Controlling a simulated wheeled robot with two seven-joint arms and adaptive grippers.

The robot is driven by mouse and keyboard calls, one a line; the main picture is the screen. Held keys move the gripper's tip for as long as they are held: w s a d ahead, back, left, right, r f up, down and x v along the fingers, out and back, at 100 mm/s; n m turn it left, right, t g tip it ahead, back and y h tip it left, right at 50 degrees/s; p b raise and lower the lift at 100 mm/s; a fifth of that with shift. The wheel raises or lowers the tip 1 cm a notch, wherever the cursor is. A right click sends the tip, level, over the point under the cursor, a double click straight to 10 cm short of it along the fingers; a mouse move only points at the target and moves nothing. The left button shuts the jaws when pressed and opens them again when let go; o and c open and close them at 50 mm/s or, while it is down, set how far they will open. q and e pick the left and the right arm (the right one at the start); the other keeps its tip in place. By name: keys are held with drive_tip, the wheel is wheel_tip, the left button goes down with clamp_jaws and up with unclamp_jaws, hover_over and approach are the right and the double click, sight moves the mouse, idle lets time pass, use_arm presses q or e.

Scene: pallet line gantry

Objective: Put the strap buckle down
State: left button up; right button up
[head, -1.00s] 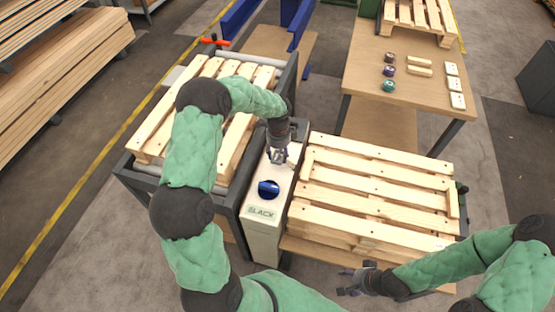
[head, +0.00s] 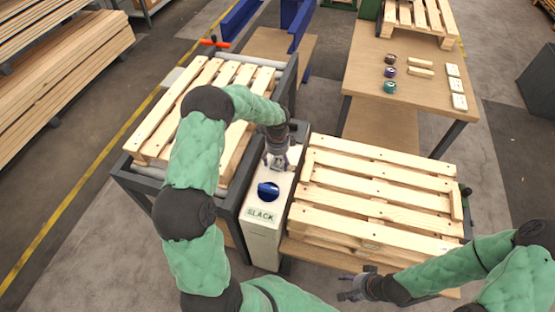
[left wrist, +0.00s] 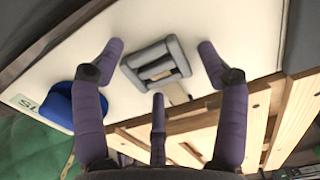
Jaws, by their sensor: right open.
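The strap buckle (left wrist: 157,64), a grey frame with a centre bar, lies on the white top of the box marked SLACK (left wrist: 125,28) in the left wrist view. My left gripper (head: 277,166) is above that box in the head view. Its fingers are spread apart around the buckle, with visible gaps on both sides, so it is open and holds nothing. I cannot make out the buckle in the head view. My right gripper (head: 348,289) is open and empty near the front edge of the right pallet.
A blue knob (head: 268,191) stands on the box in front of my left gripper. A wooden pallet (head: 380,190) lies to the right, another pallet (head: 190,105) to the left. A table (head: 400,85) behind holds several small rolls and blocks.

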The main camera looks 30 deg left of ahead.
sight(278, 162)
use_arm(q)
drive_tip(key=shift+r, duration=0.1)
wheel_tip(278, 162, up, 12)
drive_tip(key=p, duration=0.4)
